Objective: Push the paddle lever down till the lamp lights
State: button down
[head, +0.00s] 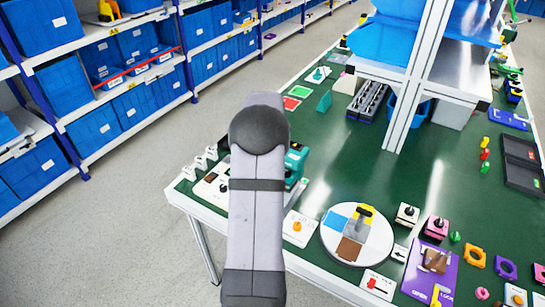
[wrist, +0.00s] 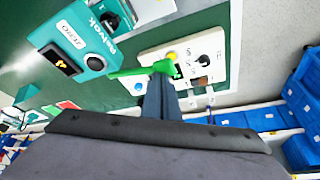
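A green lever (wrist: 145,71) shows in the wrist view, reaching left from a white panel (wrist: 215,42) and lying across the tips of my gripper. My gripper (wrist: 160,82) appears as two dark fingers close together, with no clear gap. The fingertips overlap the lever in the picture; whether they touch it I cannot tell. A small yellow dome (wrist: 172,56), perhaps the lamp, sits on the panel just above the lever; I cannot tell whether it is lit. In the head view my arm hides the lever and gripper, and only part of the white panel (head: 211,188) shows.
A teal device (wrist: 75,42) with an amber display stands left of the lever; it also shows beside my arm in the head view (head: 295,160). A black knob (wrist: 205,59) is on the panel. A round white turntable (head: 378,245) lies to the right on the green table (head: 330,165).

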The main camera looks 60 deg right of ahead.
jog(key=shift+f, duration=0.2)
dwell(0.3)
notch_tip(320, 180, up, 8)
jog(key=p, duration=0.5)
dwell(0.5)
dwell(0.4)
jog(key=s+a+f+m+g+y, duration=0.25)
jog(key=s+a+f, duration=0.3)
jog(key=a, duration=0.45)
jog(key=s+a+f+m+g+y, duration=0.1)
jog(key=s+a+f+m+g, duration=0.2)
jog(key=s+a, duration=0.5)
jog(key=w+a+r+n, duration=0.1)
jog(key=a+r+n, duration=0.1)
jog(key=a, duration=0.8)
jog(key=w+a+r+n+t+h, duration=0.1)
jog(key=a+r+n, duration=0.1)
jog(key=a+n, duration=0.3)
jog(key=w+a+r+n, duration=0.1)
jog(key=a+n, duration=0.3)
jog(key=a, duration=1)
jog(key=shift+w+a+r, duration=0.35)
jog(key=shift+r, duration=0.05)
